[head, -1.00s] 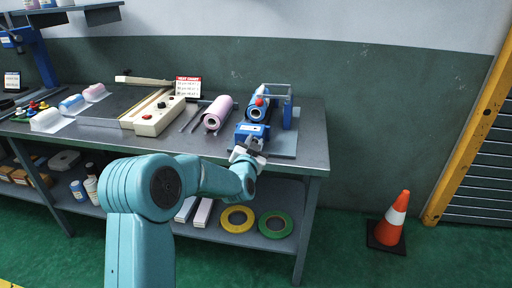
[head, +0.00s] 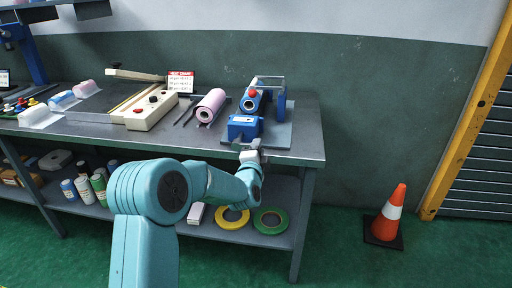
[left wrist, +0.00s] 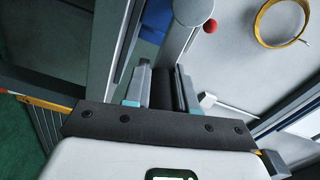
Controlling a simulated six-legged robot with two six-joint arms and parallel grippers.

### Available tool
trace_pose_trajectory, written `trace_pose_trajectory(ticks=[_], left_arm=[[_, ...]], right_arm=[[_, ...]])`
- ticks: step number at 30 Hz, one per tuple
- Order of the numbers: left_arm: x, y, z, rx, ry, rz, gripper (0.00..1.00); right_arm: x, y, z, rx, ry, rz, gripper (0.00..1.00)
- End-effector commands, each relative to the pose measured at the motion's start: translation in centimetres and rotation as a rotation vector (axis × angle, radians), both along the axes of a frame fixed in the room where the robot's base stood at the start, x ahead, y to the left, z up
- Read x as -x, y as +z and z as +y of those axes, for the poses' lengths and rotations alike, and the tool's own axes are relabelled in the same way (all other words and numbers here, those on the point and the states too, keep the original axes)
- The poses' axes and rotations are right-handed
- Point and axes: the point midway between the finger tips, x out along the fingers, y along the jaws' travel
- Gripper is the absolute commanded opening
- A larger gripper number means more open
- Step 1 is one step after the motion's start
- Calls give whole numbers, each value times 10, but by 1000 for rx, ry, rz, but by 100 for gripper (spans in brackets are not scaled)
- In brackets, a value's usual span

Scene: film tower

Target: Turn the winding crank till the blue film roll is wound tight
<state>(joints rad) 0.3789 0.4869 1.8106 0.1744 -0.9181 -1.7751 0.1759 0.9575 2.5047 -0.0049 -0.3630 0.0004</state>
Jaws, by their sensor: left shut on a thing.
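The film winder stands at the right end of the bench, with the blue film roll (head: 250,103) in its frame, seen nearly end-on. A red ball (head: 252,93) shows at the roll's near end; a red ball (left wrist: 210,26) also shows in the left wrist view. A blue box (head: 243,127) sits at the winder's front. My left gripper (head: 251,150) is at the bench's front edge, just below the box, shut on the winding crank's dark handle (left wrist: 163,88). The gripper hides most of the crank. I cannot tell how tight the roll is. My right gripper is out of view.
A pink roll (head: 210,106) and dark rods lie left of the winder. A white control box (head: 150,112) and a small sign (head: 180,82) stand further left. Yellow and green rings (head: 270,221) lie on the lower shelf. A traffic cone (head: 389,218) stands at right.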

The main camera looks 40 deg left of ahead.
Motion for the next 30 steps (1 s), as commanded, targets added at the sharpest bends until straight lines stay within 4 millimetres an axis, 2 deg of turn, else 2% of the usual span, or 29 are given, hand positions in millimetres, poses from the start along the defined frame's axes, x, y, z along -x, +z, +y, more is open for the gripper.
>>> trace_pose_trajectory(ticks=[1,12,21,30], left_arm=[[1,-12,-2,-24,-2,35,0],[3,-34,2,-288,-1,197,0],[6,-43,7,-417,0,277,0],[7,-45,9,-463,1,305,0]], right_arm=[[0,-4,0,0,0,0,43],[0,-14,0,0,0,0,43],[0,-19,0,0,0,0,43],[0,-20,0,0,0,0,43]])
